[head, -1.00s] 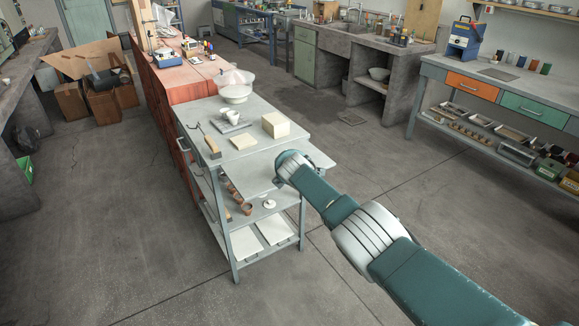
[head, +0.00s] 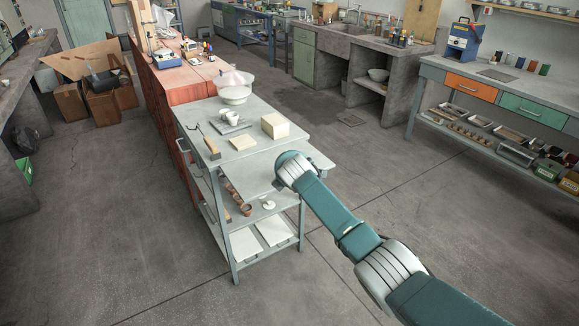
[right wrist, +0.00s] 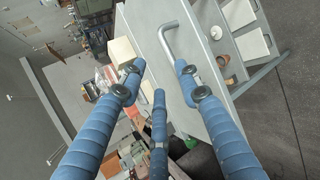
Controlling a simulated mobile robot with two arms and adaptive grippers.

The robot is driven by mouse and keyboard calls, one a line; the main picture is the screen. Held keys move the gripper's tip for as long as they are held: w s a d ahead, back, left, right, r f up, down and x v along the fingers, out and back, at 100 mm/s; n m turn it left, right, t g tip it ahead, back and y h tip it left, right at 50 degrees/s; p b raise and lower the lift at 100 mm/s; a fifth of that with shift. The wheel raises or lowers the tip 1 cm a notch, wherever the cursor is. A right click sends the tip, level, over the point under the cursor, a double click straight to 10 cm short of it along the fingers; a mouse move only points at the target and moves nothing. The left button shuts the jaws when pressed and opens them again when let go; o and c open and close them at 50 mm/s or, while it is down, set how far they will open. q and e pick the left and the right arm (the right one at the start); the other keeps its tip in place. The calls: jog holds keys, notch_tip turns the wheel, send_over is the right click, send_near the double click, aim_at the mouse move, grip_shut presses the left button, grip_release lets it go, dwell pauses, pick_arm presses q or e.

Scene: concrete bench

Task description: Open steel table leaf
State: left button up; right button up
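The steel table (head: 262,111) is a grey cart with shelves. Its leaf (head: 245,178) is a grey panel at the right side, below the top's level and sloping, with a corner showing beyond my wrist. In the right wrist view, a bent metal handle (right wrist: 166,42) stands on a grey panel (right wrist: 200,85). My right gripper (right wrist: 160,72) has its blue fingers spread, and the handle is just beyond and between the fingertips. No firm grip shows. In the head view my right wrist covers part of the leaf and the handle. My left gripper is out of view.
A white block (head: 275,126), a covered bowl (head: 235,94) and cups on a tray (head: 231,123) stand on the top. Small pots (head: 235,200) sit on the shelf below. A red cabinet (head: 165,100) adjoins behind. Floor to the right is clear.

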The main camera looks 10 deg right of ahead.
jog(key=shift+v, duration=2.05)
jog(key=s+d+f+m+g, duration=0.1)
jog(key=s+f, duration=0.3)
jog(key=f, duration=0.4)
jog(key=s+f+m+g, duration=0.15)
jog(key=s+f, duration=0.25)
jog(key=f, duration=0.4)
jog(key=s+d+f+m+g, duration=0.15)
jog(key=s+f, duration=0.25)
jog(key=f, duration=0.4)
jog(key=s+d+f+m+g+y, duration=0.15)
jog(key=s+f+m, duration=0.35)
jog(key=s+f, duration=1.3)
jog(key=s+d+f+m+g, duration=0.1)
jog(key=s+f, duration=0.4)
jog(key=s, duration=1)
jog(key=s+d+f+m+g, duration=0.1)
jog(key=s+f+m, duration=0.3)
jog(key=s, duration=1)
jog(key=s+d+f+m+g, duration=0.1)
jog(key=s+f+m+g, duration=0.2)
jog(key=s+f, duration=0.4)
jog(key=s, duration=0.8)
jog(key=shift+s+f, duration=0.3)
